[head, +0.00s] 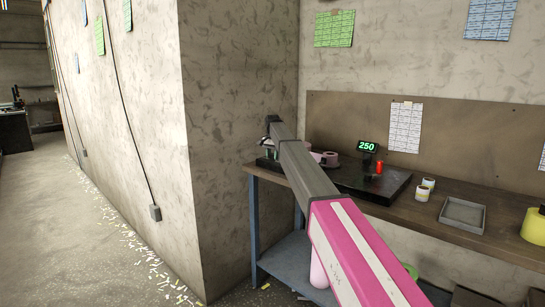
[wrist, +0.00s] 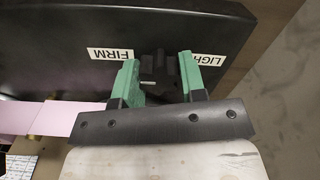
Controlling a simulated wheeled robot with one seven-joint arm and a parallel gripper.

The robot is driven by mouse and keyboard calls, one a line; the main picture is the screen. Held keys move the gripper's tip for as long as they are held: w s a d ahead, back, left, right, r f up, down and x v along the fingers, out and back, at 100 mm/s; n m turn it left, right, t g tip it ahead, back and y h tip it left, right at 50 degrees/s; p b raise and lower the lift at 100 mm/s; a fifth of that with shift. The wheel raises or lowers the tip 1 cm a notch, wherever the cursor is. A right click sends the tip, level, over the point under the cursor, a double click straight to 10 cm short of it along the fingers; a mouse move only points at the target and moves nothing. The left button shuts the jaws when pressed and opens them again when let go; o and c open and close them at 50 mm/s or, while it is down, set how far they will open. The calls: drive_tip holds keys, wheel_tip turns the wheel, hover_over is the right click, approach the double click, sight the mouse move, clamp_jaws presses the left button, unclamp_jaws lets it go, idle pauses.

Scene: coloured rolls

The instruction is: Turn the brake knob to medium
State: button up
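The brake knob (wrist: 147,68) is a small black shape on the face of a black housing in the wrist view. White labels FIRM (wrist: 112,55) and LIGHT (wrist: 206,61) appear upside down to its left and right. My gripper (wrist: 158,66) has two green fingers standing apart, one on each side of the knob. I cannot tell whether they touch it. The knob's pointing direction is unclear, and no medium label shows. In the head view, the gripper end (head: 271,143) is at the bench's left end, partly hidden by my arm; the knob cannot be made out there.
A wooden bench (head: 478,205) runs along the wall. It holds a black unit (head: 383,189) with a green 250 display (head: 367,146), a red part, pink rolls (head: 326,158), small white rolls (head: 424,189), a grey tray (head: 462,214) and a yellow roll (head: 534,226). A wall corner stands left.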

drive_tip(key=shift+n, duration=0.3)
drive_tip(key=n, duration=0.3)
drive_tip(key=shift+a+n, duration=0.1)
drive_tip(key=shift+n, duration=0.3)
drive_tip(key=n, duration=0.4)
drive_tip(key=shift+a+n, duration=0.1)
drive_tip(key=shift+n, duration=0.2)
drive_tip(key=n, duration=0.4)
drive_tip(key=shift+a, duration=0.1)
drive_tip(key=n, duration=0.4)
drive_tip(key=shift+s+n, duration=0.15)
drive_tip(key=shift+n, duration=0.15)
drive_tip(key=o, duration=0.9)
drive_tip(key=shift+o, duration=0.2)
drive_tip(key=shift+r, duration=0.15)
